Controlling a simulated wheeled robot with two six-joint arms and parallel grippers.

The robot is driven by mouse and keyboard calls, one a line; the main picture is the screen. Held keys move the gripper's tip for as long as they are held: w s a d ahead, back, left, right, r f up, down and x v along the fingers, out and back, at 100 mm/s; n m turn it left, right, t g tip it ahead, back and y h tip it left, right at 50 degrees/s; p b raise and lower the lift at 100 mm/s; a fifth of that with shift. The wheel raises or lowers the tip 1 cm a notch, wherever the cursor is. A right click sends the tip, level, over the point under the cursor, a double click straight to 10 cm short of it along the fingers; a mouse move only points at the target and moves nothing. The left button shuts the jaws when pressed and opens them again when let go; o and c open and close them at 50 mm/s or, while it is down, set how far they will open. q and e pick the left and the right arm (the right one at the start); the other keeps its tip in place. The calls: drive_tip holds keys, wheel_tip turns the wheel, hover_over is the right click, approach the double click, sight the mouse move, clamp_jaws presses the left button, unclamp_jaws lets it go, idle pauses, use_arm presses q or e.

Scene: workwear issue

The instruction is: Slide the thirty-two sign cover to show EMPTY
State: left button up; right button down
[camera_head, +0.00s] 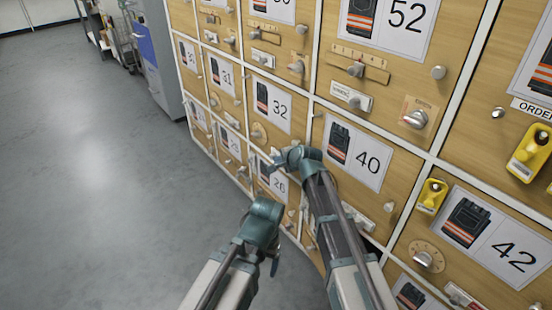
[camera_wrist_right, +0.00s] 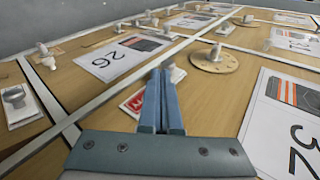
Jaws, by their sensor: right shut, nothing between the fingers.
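The thirty-two door has its label (camera_head: 272,105) in the head view, and the label also shows at the lower right of the right wrist view (camera_wrist_right: 293,125). A sign with a white frame and a red patch (camera_wrist_right: 134,103) shows beside my right gripper (camera_wrist_right: 158,74), partly hidden behind the fingers; its lettering is unreadable. A small pale knob (camera_wrist_right: 176,73) is just beyond the fingertips; I cannot tell whether they touch it. My right gripper (camera_head: 278,161) is shut and empty, and hides the sign in the head view. My left gripper (camera_head: 274,264) hangs below it, away from the sign, jaws unclear.
A round dial plate (camera_wrist_right: 213,62) with a knob stands out near the sign. Knobs and latches project all over the locker front. The grey floor (camera_head: 90,150) at left is clear.

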drive_tip(key=p+v, duration=0.3)
drive_tip(key=v, duration=0.4)
drive_tip(key=shift+s+d, duration=0.1)
drive_tip(key=s+d+n+g+h+p, duration=0.25)
drive_tip(key=s+n, duration=0.25)
drive_tip(key=s, duration=0.6)
drive_tip(key=s+d+n+g+h+p, duration=0.1)
drive_tip(key=s+n+g+h+p, duration=0.2)
drive_tip(key=s+n, duration=0.5)
drive_tip(key=s+d+n+g+h+p, duration=0.1)
drive_tip(key=s+d+n+g+p, duration=0.2)
drive_tip(key=s, duration=1)
wheel_tip(320, 180, up, 37)
drive_tip(key=a+p, duration=0.1)
drive_tip(key=p, duration=3.6)
drive_tip(key=shift+w+r+g+p, duration=0.2)
drive_tip(key=shift+w+g+p, duration=0.15)
drive_tip(key=shift+w, duration=0.15)
drive_tip(key=shift+a, duration=0.1)
